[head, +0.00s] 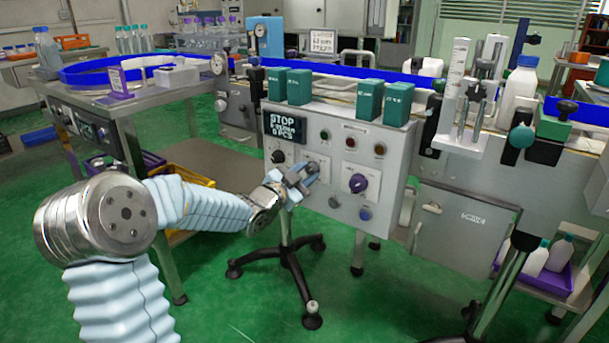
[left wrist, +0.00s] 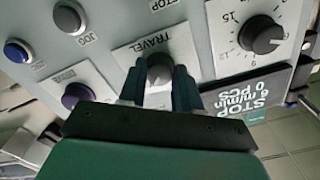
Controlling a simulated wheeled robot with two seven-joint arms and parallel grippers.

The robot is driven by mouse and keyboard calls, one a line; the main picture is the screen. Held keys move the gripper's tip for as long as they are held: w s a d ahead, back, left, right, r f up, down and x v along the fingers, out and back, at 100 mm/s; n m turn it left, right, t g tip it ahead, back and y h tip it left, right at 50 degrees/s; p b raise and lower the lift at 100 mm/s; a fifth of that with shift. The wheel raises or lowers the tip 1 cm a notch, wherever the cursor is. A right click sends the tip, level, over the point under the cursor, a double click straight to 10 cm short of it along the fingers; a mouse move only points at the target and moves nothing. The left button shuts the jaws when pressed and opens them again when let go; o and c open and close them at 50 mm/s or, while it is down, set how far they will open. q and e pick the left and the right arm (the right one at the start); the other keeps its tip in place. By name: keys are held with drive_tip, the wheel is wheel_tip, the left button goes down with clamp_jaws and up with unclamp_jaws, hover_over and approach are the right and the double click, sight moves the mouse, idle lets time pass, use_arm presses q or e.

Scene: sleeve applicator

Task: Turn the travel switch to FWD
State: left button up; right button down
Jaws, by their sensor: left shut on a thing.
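The knob's pointer direction cannot be told. The panel's display (head: 284,127) reads STOP, with a speed line and 0 PCS below. My right gripper is not in view.
Beside the switch are a black numbered dial (left wrist: 262,35), a purple knob (left wrist: 77,95), a grey button (left wrist: 70,17) marked JOG and a blue button (left wrist: 18,51). Green boxes (head: 299,87) stand along the panel's top.

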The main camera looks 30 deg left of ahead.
use_arm(q)
drive_tip(key=shift+n, duration=0.4)
drive_tip(key=n, duration=0.3)
drive_tip(key=shift+d+n, duration=0.1)
drive_tip(key=shift+n, duration=0.3)
drive_tip(key=n+p, duration=0.1)
drive_tip(key=n, duration=0.3)
drive_tip(key=shift+n, duration=0.3)
drive_tip(key=n+p, duration=0.1)
drive_tip(key=n, duration=0.3)
drive_tip(key=shift+d+p, duration=0.1)
drive_tip(key=shift+p, duration=0.2)
drive_tip(key=n+p, duration=0.1)
drive_tip(key=n, duration=0.3)
drive_tip(key=shift+n, duration=0.3)
drive_tip(key=o, duration=1)
drive_tip(key=shift+o, duration=0.2)
